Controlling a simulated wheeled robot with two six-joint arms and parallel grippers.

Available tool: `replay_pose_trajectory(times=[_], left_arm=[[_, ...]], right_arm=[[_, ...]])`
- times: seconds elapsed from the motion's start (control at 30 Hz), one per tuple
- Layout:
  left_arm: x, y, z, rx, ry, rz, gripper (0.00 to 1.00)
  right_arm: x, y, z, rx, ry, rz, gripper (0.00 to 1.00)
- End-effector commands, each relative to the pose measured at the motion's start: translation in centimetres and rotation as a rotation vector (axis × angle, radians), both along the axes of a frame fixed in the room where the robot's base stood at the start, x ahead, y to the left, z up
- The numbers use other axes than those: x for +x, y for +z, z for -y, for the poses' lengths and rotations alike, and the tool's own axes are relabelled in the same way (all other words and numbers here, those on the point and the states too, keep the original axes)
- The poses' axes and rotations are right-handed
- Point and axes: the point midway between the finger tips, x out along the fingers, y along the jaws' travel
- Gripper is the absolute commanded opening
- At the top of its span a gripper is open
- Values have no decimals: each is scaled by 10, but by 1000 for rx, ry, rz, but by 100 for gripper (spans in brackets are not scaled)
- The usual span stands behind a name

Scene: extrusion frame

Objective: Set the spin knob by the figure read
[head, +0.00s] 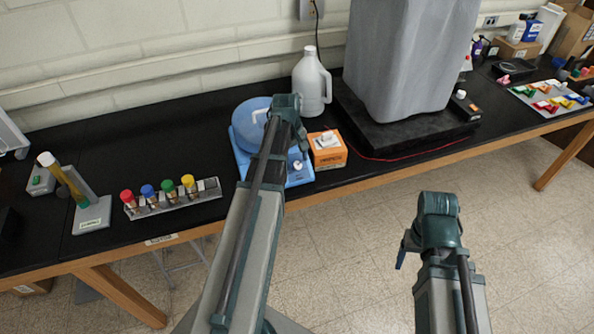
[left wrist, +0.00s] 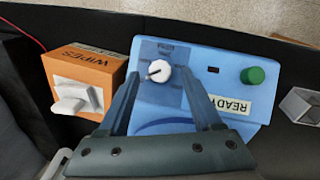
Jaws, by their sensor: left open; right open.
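The spin knob is a small white knob with a dark pointer (left wrist: 158,71) on the front panel of a blue machine (left wrist: 200,55). In the head view the blue machine (head: 240,160) with a round lid stands on the black bench, partly hidden by my left arm. My left gripper (left wrist: 172,92) is open, its fingers spread on either side below the knob, apparently not touching it. A green button (left wrist: 252,75) and a "READY" label (left wrist: 232,104) are right of the knob. The scale marks around the knob are too small to read. My right gripper (head: 408,248) is over the floor before the bench.
An orange wipes box (head: 328,149) stands right beside the machine. A rack (head: 175,197) with several coloured-cap tubes is to the left. A white jug (head: 311,85) is behind. A large grey covered object (head: 408,60) stands on a dark base to the right.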

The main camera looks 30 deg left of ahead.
Motion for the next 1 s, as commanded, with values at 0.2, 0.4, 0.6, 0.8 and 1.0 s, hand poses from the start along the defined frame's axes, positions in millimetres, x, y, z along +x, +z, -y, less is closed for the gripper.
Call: replay_pose_trajectory(times=[0.2, 0.4, 0.6, 0.8, 1.0], left_arm=[[2, -21, 1, 0, 0, 0, 66], [3, -20, 1, 0, 1, 0, 66], [3, -20, 1, 0, 1, 0, 46], [3, -20, 1, 0, 1, 0, 10], [3, -20, 1, 0, 0, 0, 0]], right_arm=[[0, -21, 0, 0, -1, 0, 73], [0, -20, 0, 0, -1, 0, 73], [0, -20, 0, 0, -1, 0, 73], [0, -20, 0, 0, -1, 0, 73], [0, -20, 0, 0, -1, 0, 73]])
